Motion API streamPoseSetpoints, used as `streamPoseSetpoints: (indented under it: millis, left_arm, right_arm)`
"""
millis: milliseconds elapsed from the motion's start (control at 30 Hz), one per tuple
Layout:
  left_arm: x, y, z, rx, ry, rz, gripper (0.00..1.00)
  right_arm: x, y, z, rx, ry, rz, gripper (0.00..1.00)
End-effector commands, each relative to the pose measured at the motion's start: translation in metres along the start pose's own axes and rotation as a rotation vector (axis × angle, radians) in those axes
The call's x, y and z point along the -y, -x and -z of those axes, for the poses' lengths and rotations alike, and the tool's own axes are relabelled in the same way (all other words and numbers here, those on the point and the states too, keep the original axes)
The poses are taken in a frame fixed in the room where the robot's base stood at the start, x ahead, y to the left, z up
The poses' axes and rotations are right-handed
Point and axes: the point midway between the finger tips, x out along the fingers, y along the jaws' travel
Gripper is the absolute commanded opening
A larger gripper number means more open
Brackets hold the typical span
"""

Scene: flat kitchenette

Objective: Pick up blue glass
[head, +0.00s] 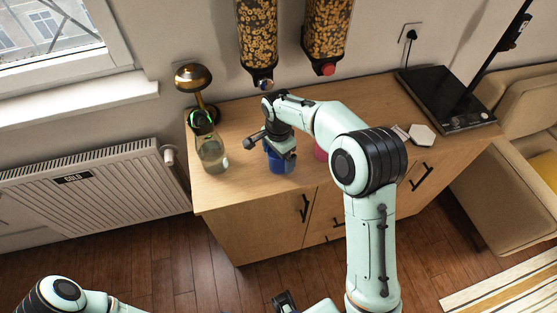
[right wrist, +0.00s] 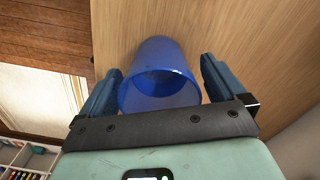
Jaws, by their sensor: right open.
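The blue glass (head: 280,164) stands on the wooden counter near its front edge, partly hidden by my right gripper in the head view. My right gripper (head: 271,148) is over the glass from above with its fingers apart. In the right wrist view the translucent blue glass (right wrist: 158,75) sits between the two open fingers of the gripper (right wrist: 161,88), its open rim facing the palm. A narrow gap shows on the right side; the left finger is very near the glass. Whether it touches, I cannot tell.
A clear bottle (head: 211,152) and a gold lamp (head: 195,85) stand left of the glass. A pink cup (head: 321,150) is close on its right, partly behind my arm. Two cereal dispensers (head: 257,40) hang above. A black hob (head: 446,100) lies at the far right.

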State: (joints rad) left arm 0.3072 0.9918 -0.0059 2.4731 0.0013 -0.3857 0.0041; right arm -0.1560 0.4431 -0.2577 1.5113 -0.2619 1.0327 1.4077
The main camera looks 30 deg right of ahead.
Motion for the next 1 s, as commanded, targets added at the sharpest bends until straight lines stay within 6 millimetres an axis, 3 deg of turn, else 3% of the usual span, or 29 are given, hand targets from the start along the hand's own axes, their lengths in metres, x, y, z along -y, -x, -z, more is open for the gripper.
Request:
streamPoseSetpoints:
  millis: [100,367,500,567,1000]
  left_arm:
    - [0.0005,-0.0012,-0.0003,0.001,0.000,0.000,1.00]
    - [0.0005,-0.0011,-0.0003,0.001,0.000,0.000,1.00]
    - [0.0005,-0.0011,-0.0003,0.001,0.000,0.000,1.00]
    - [0.0005,-0.0011,-0.0003,0.001,0.000,0.000,1.00]
    - [0.0003,-0.0006,-0.0001,0.000,0.000,0.000,1.00]
  right_arm:
    - [-0.0006,-0.0108,0.0004,0.000,-0.001,-0.001,0.97]
    - [-0.0002,-0.0120,0.0003,0.000,0.000,0.001,0.94]
    - [-0.0003,-0.0119,0.0004,0.000,0.000,0.001,0.48]
    - [-0.0002,-0.0118,0.0004,0.000,0.000,0.001,0.30]
    - [0.0003,-0.0073,0.0005,-0.001,-0.001,0.003,0.30]
